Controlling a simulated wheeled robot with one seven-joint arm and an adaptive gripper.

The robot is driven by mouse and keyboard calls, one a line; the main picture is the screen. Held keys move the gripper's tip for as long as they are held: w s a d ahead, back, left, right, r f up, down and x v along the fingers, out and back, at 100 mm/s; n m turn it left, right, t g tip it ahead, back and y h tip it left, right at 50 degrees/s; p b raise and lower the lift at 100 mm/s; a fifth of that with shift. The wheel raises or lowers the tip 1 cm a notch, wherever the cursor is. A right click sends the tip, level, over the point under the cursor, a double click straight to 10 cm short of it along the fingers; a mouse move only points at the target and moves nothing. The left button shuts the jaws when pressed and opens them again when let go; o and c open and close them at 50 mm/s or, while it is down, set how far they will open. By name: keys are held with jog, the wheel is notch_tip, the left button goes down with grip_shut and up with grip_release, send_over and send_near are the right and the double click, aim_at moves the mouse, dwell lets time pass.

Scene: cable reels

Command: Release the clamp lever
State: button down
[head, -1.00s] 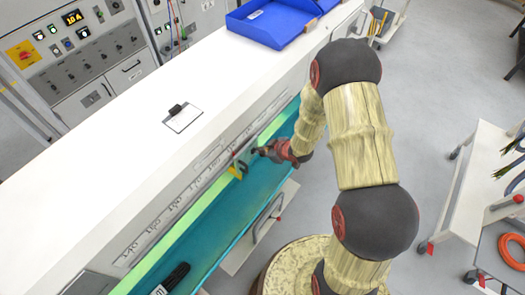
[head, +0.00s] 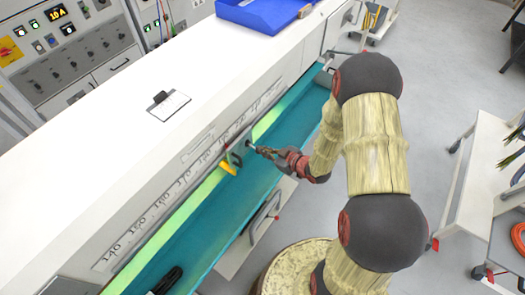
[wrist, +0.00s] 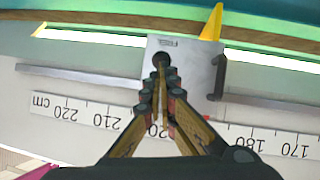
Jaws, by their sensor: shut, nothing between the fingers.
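A grey metal clamp plate (wrist: 190,72) sits on a rail above a centimetre scale; in the head view it is the small plate (head: 240,146) on the bench's front. It carries a dark round knob or pivot (wrist: 161,58), a small upside-down label that is hard to read, a black handle (wrist: 219,78) and a yellow pointer (wrist: 212,22). My gripper (wrist: 161,72) is shut and empty, its tips right at the dark round part; contact cannot be told. No separate lever arm shows clearly; my fingers cover part of the plate. The head view shows my gripper (head: 253,148) beside the plate.
The scale (wrist: 92,112) runs along the bench face. A teal trough (head: 205,222) lies below it. The white bench top (head: 90,160) holds a clipboard (head: 169,106) and a blue tray (head: 262,14). A white cart (head: 470,180) stands at right.

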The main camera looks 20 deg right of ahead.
jog(key=shift+r, duration=0.1)
jog(key=shift+r+p, duration=0.7)
